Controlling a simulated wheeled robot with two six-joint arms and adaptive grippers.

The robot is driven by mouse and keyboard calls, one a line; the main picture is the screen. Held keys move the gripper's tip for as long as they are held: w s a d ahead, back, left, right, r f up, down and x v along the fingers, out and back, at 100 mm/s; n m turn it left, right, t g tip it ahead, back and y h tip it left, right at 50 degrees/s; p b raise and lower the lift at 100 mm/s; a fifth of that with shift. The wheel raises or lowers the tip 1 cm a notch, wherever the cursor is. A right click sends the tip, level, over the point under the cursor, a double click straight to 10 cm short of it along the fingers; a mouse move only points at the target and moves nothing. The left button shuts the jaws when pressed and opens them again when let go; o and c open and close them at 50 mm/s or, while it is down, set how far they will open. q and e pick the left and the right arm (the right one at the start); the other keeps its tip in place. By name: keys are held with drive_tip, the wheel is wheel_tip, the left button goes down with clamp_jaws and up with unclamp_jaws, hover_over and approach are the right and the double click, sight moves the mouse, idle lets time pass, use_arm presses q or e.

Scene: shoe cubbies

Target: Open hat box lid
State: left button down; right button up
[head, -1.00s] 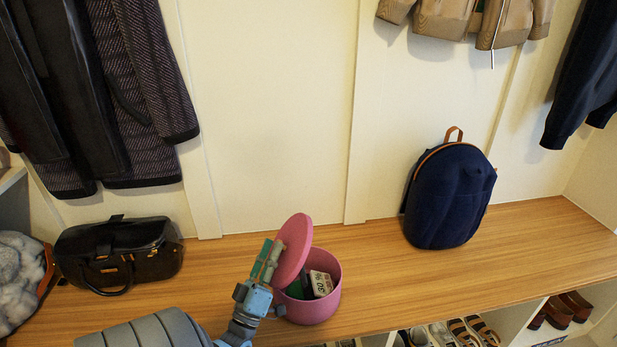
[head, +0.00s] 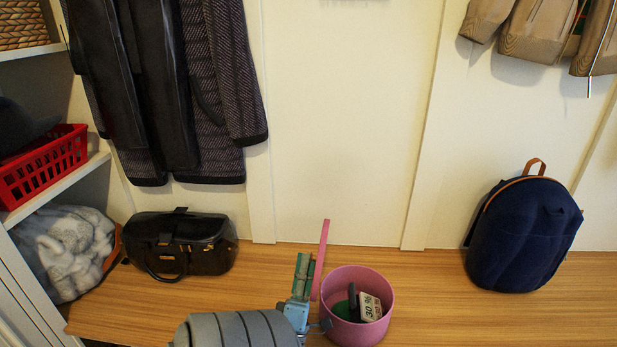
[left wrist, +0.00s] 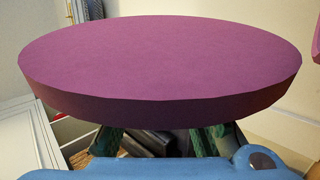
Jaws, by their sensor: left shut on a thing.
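The pink hat box (head: 381,335) stands on the wooden bench, its top uncovered. Inside it are a white box with "30 %" on it (head: 370,306) and dark and green items. The pink lid (head: 321,258) is off the box, held nearly upright just left of and above its rim. My left gripper (head: 305,272) is shut on the lid. In the left wrist view the lid (left wrist: 160,55) fills the upper picture, with the green fingertips (left wrist: 160,140) below it, partly hidden by it. My right gripper is not in view.
A black handbag (head: 178,245) sits on the wooden bench (head: 430,290) to the left, and a navy backpack (head: 525,235) to the right. Coats (head: 165,90) hang at the left. A red basket (head: 42,165) sits on a side shelf.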

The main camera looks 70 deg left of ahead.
use_arm(q)
drive_tip(key=c, duration=1.4)
unclamp_jaws()
drive_tip(key=shift+c, duration=0.2)
drive_tip(key=v, duration=1.2)
